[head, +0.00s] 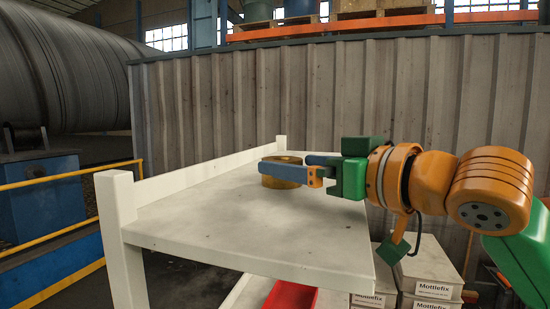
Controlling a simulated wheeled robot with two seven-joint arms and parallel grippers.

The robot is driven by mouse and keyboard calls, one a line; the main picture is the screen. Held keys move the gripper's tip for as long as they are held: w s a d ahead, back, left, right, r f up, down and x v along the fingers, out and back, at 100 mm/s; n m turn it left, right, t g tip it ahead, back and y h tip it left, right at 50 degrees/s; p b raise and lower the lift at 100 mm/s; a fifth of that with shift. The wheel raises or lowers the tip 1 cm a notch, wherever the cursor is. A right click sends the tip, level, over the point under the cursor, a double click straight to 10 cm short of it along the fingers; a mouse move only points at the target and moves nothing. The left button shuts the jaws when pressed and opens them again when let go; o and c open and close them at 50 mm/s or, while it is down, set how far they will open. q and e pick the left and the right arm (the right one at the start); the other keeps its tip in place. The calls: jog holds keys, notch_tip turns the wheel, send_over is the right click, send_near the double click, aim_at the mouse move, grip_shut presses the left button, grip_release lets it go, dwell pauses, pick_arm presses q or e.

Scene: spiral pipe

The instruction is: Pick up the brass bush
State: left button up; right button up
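The brass bush (279,183), a short yellow-brown ring, sits on the white table (215,212) near its far side. My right gripper (284,166) reaches in from the right with its blue fingers level. The near finger crosses in front of the bush and hides the middle of its side. The far finger runs toward the back of the bush, and its tip is hidden. The fingers are apart with the bush between them. Whether they touch it cannot be told. My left gripper is not in view.
The table has a raised white rim (200,178) at the back left and a corner post (117,215) at the left. White boxes (431,265) and a red tray (290,296) are below. A corrugated wall (300,95) stands behind. The front tabletop is clear.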

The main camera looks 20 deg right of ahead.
jog(key=shift+w+a+r+p, duration=0.1)
jog(key=shift+w+r+p, duration=0.15)
jog(key=shift+w, duration=0.35)
jog(key=shift+w+a+f, duration=0.25)
jog(key=shift+w+f, duration=0.05)
jog(key=shift+w, duration=0.15)
jog(key=shift+w+a, duration=0.15)
jog(key=shift+w, duration=0.05)
jog(key=shift+c, duration=0.9)
jog(key=c, duration=0.4)
jog(key=shift+s+d+r, duration=0.1)
jog(key=shift+s+d, duration=0.1)
jog(key=shift+s, duration=0.05)
grip_shut()
jog(key=shift+w, duration=0.1)
